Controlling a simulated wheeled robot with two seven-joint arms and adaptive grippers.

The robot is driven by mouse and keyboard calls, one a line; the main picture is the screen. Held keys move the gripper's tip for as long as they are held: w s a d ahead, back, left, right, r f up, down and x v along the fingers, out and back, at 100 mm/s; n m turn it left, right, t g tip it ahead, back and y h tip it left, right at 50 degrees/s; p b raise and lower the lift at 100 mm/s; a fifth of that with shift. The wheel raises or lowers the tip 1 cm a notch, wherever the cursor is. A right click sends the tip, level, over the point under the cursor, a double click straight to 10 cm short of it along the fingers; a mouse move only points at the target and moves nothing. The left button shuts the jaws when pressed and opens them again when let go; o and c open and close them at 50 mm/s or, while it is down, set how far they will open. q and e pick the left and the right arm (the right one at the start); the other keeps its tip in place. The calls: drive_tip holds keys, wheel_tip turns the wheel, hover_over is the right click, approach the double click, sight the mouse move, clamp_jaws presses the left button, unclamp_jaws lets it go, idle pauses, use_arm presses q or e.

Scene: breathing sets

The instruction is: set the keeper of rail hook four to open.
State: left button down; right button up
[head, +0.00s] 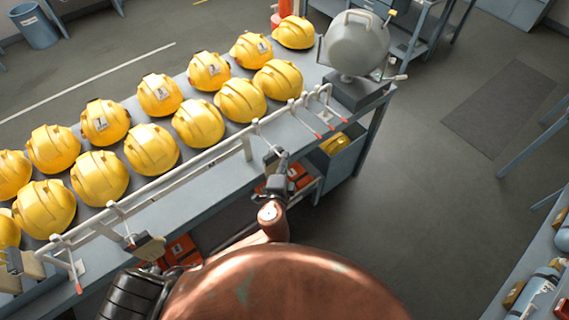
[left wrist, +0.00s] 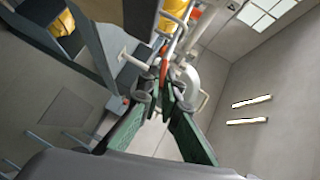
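A pale rail (head: 190,165) runs along the near edge of the bench and carries several hooks, some with red tips (head: 317,135). I cannot read which hook is number four. My left gripper (head: 277,164) is by the near side of the rail, right of its middle. My right gripper is not in view.
Yellow helmets (head: 152,150) stand in two rows on the bench behind the rail. A grey rounded device (head: 357,45) stands at the bench's right end. Orange items (head: 180,250) lie below. Open floor (head: 430,200) lies to the right.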

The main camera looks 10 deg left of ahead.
use_arm(q)
drive_tip(key=shift+f+m+t+b, duration=0.5)
drive_tip(key=shift+b, duration=0.75)
drive_tip(key=shift+m+t+y+b, duration=0.3)
drive_tip(key=shift+b, duration=0.25)
drive_tip(key=shift+r, duration=0.1)
drive_tip(key=c, duration=2.2)
unclamp_jaws()
drive_tip(key=shift+o, duration=0.2)
drive_tip(key=shift+s, duration=0.2)
drive_tip(key=s+d, duration=0.1)
drive_tip(key=s, duration=1)
drive_tip(key=shift+s+d+r, duration=0.25)
drive_tip(key=shift+s+r, duration=0.05)
drive_tip(key=shift+r, duration=0.05)
